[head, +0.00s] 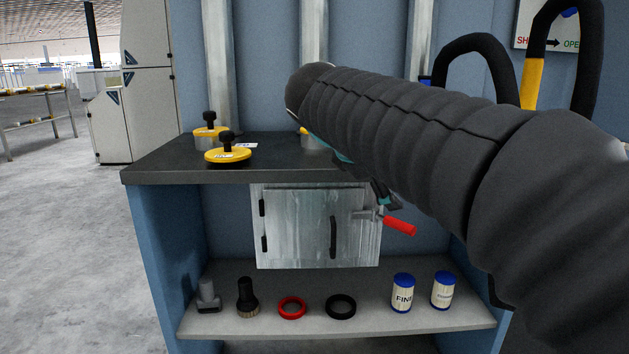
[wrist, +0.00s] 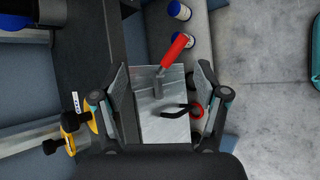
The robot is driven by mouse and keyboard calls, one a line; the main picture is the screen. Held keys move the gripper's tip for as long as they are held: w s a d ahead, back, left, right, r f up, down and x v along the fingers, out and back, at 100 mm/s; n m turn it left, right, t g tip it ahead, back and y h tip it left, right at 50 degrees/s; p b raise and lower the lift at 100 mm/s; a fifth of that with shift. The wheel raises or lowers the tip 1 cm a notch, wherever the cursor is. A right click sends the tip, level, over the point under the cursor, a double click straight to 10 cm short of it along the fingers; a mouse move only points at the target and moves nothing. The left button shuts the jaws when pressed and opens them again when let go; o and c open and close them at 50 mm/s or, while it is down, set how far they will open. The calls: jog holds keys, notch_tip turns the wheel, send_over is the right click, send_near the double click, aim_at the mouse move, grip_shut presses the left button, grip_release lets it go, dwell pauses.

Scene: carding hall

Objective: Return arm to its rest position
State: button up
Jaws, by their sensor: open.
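My arm, in a dark ribbed sleeve, reaches across the head view from the right and hides most of my gripper. In the wrist view my gripper (wrist: 162,68) is open, its two fingers spread wide with nothing between them. Beyond the fingers is a grey metal door (head: 295,225), also seen in the wrist view (wrist: 160,125). It looks shut and has a black handle (head: 333,237). A lever with a red grip (head: 400,226) is at the door's right edge. It also shows between the fingers in the wrist view (wrist: 177,50); I see no contact.
The dark worktop (head: 165,168) holds a yellow lid with black knob (head: 228,154) and a yellow-topped pot (head: 210,135). The lower shelf (head: 370,320) holds a brush (head: 246,297), a red ring (head: 292,307), a black ring (head: 340,306) and blue-lidded cans (head: 403,293). Floor at left is clear.

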jog(key=s+d+f+m+y+p, duration=0.2)
jog(key=s+f+m+y, duration=0.5)
jog(key=s+f+m, duration=0.7)
jog(key=s+d+f, duration=0.1)
jog(key=s+f, duration=0.6)
jog(key=s, duration=0.1)
jog(key=shift+s+m+g, duration=0.25)
jog(key=shift+m+g, duration=0.05)
jog(key=shift+m, duration=0.1)
